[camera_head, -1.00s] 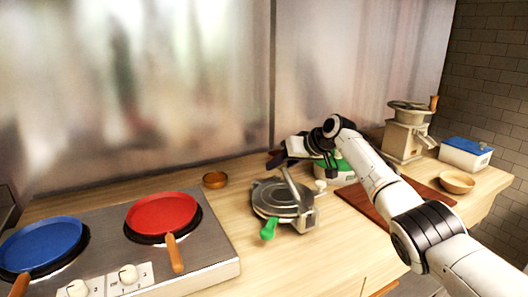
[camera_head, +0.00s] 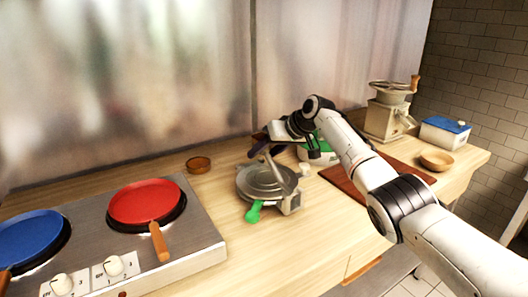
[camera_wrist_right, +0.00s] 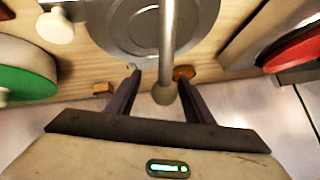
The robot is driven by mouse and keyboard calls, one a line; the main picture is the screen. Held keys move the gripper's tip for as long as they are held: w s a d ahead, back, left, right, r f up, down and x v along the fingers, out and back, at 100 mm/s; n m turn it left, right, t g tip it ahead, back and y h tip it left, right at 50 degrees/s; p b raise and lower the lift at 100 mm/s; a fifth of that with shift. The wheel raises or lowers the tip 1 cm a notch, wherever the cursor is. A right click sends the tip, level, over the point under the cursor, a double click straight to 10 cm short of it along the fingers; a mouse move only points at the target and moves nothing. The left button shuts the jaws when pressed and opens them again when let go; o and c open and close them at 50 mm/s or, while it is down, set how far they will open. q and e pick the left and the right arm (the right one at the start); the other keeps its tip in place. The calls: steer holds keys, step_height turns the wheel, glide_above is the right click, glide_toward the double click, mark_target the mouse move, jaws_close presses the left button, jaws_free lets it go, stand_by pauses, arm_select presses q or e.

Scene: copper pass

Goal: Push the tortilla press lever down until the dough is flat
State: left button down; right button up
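The grey metal tortilla press (camera_head: 256,190) stands on the wooden counter, its round plate closed down, with a green grip (camera_head: 253,212) at its front. Its lever (camera_head: 276,168) rises at a steep tilt from the bracket at the right. My right gripper (camera_head: 259,152) is at the lever's upper end. In the right wrist view the lever (camera_wrist_right: 170,40) runs between the two fingers of my open right gripper (camera_wrist_right: 158,76), its ball end deeper between them; a gap shows at the left finger. The dough is hidden. My left gripper is out of view.
A stove with a red pan (camera_head: 143,200) and a blue pan (camera_head: 28,235) is at the left. A small brown bowl (camera_head: 198,165) stands behind the press. A green-and-white container (camera_head: 318,155), a red-brown board (camera_head: 350,184) and a grinder (camera_head: 388,115) are to the right.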

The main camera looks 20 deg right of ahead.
steer(key=shift+a+r, duration=0.15)
arm_select(q)
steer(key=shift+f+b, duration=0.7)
steer(key=shift+b, duration=0.05)
arm_select(e)
steer(key=v, duration=1)
steer(key=shift+s, duration=0.1)
